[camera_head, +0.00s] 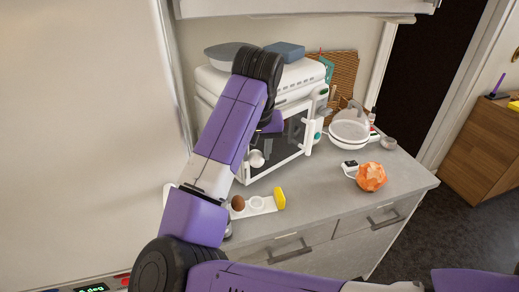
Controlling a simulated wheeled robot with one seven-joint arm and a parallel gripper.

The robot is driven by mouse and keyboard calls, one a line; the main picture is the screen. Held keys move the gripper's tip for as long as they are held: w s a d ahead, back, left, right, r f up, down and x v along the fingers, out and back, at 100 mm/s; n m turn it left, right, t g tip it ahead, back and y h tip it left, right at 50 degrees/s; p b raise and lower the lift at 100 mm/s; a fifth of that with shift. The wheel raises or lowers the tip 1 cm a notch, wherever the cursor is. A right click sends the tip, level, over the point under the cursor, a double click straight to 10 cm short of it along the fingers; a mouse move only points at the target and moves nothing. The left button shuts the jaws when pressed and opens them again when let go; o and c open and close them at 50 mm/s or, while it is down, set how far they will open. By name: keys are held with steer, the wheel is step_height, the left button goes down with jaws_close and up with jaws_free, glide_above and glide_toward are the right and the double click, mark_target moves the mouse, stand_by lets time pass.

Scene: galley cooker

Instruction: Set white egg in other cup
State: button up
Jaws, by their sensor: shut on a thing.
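A white egg holder (268,206) lies on the counter near its front edge. A brown egg (238,203) sits in its left cup. The cup to the right of it (257,202) looks empty, and a yellow piece (279,197) stands at the right end. My arm reaches up and over, and its wrist hides part of my gripper (257,149). A small pale rounded thing, which looks like the white egg (257,159), is at the gripper's tip, above and behind the holder. The gripper is shut on it; the fingers are hard to make out.
A white oven (302,132) with a dark glass door stands close behind the gripper. To the right are a lidded white pan (349,131) and an orange faceted object (371,177). The counter's front middle is clear.

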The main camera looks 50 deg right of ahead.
step_height(320, 180, down, 9)
steer(key=b, duration=0.8)
steer(key=shift+f+b, duration=0.2)
steer(key=shift+b, duration=0.2)
steer(key=shift+f+b, duration=0.95)
steer(key=shift+f, duration=1.2)
steer(key=shift+f+b, duration=0.85)
steer(key=shift+f, duration=0.8)
stand_by(0.4)
steer(key=o, duration=0.8)
steer(key=shift+o, duration=0.2)
